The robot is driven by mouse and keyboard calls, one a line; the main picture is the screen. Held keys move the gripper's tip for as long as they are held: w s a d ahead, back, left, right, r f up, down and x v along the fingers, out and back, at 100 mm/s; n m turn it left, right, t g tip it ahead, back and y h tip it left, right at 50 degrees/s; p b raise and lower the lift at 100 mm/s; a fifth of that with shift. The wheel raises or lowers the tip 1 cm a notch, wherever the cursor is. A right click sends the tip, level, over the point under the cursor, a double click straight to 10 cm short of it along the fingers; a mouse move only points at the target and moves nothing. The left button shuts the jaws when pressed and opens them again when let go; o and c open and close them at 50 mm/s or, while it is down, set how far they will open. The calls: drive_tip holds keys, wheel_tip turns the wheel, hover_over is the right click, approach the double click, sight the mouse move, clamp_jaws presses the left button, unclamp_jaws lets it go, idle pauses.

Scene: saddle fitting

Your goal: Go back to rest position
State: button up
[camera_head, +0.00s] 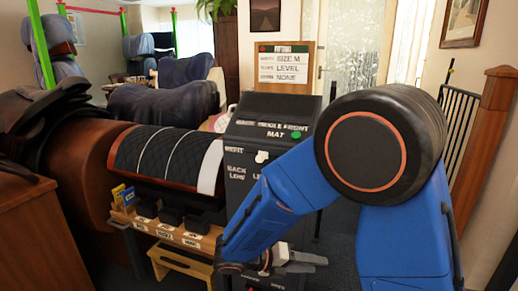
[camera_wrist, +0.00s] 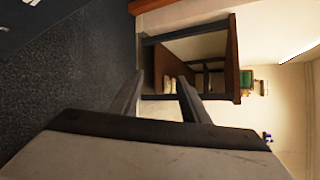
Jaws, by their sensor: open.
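My blue arm fills the right side of the head view and bends down to the lower middle. My gripper (camera_head: 300,262) is at the bottom of the head view, in front of the dark fitting stand (camera_head: 240,180). Its two fingers point right and are apart, with nothing between them. In the wrist view my gripper (camera_wrist: 157,90) also shows open and empty, with bare floor and a wooden-framed opening beyond the fingertips.
A brown saddle form (camera_head: 85,165) with a dark saddle is at left, beside a quilted black pad (camera_head: 165,155). A shelf (camera_head: 165,232) holds several small black items. A sign (camera_head: 283,68) reads SIZE M, LEVEL, NONE. A wooden post and gate (camera_head: 485,150) stand at right.

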drive_tip(key=s+d+r+m+g+y, duration=0.3)
drive_tip(key=s+d+r+m+y, duration=0.25)
drive_tip(key=s+d+m, duration=0.65)
drive_tip(key=s+r+m+t+y, duration=0.2)
drive_tip(key=s+r+m+y, duration=0.1)
drive_tip(key=m, duration=0.8)
drive_tip(key=s+d+r+m+t+y, duration=0.1)
drive_tip(key=s+r+m+t+y, duration=0.1)
drive_tip(key=m, duration=0.8)
drive_tip(key=s+t+y, duration=0.1)
drive_tip(key=s+y, duration=0.1)
drive_tip(key=y, duration=0.1)
drive_tip(key=shift+d+r+m, duration=0.3)
drive_tip(key=shift+r+m, duration=0.1)
